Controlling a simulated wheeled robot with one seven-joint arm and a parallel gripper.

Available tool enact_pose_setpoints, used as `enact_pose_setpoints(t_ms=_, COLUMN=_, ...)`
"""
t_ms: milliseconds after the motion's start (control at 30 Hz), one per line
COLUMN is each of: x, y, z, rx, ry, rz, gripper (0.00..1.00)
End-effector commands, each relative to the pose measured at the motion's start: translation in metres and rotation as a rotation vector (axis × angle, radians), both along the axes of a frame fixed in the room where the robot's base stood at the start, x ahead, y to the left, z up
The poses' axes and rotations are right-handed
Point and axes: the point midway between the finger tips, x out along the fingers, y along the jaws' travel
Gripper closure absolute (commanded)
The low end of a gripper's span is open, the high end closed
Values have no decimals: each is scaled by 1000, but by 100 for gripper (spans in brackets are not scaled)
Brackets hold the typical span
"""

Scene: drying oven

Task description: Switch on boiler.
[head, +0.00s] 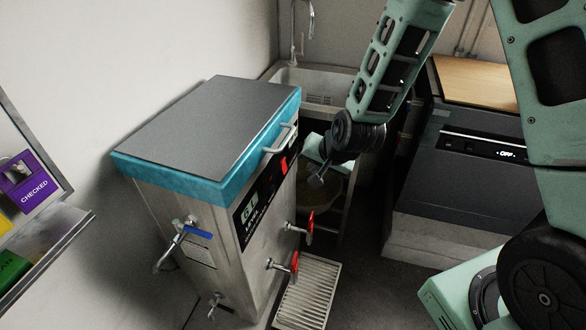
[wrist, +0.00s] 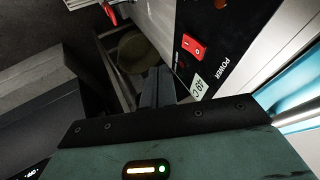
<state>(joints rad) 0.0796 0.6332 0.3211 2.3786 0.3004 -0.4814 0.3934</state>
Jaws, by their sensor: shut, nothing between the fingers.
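The boiler (head: 245,225) is a steel box with a teal rim and dark grey lid, standing left of centre in the head view. Its front has a black panel with a red power switch (head: 284,165). In the wrist view the red rocker switch (wrist: 193,48) sits beside the word POWER on the black panel (wrist: 225,35). My gripper (head: 316,182) is in front of the panel, to the right of the switch and apart from it. In the wrist view its dark fingers (wrist: 157,88) are together and empty, below and left of the switch.
Red-handled taps (head: 309,228) stick out from the boiler's front above a drip grate (head: 308,290). A blue-handled tap (head: 197,232) is on its left side. A sink (head: 315,82) stands behind. A dark appliance reading OFF (head: 465,160) is at right, shelves (head: 70,225) at left.

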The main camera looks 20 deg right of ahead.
Motion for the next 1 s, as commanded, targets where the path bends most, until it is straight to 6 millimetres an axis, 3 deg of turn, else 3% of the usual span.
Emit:
enact_pose_setpoints(t_ms=267, x=29, y=7, z=-44, rx=1, ry=3, rz=1, gripper=100)
enact_pose_setpoints(t_ms=533, x=50, y=33, z=-45, rx=1, ry=0, rz=2, gripper=100)
enact_pose_setpoints(t_ms=1000, x=54, y=38, z=-48, rx=0, ry=1, rz=1, gripper=100)
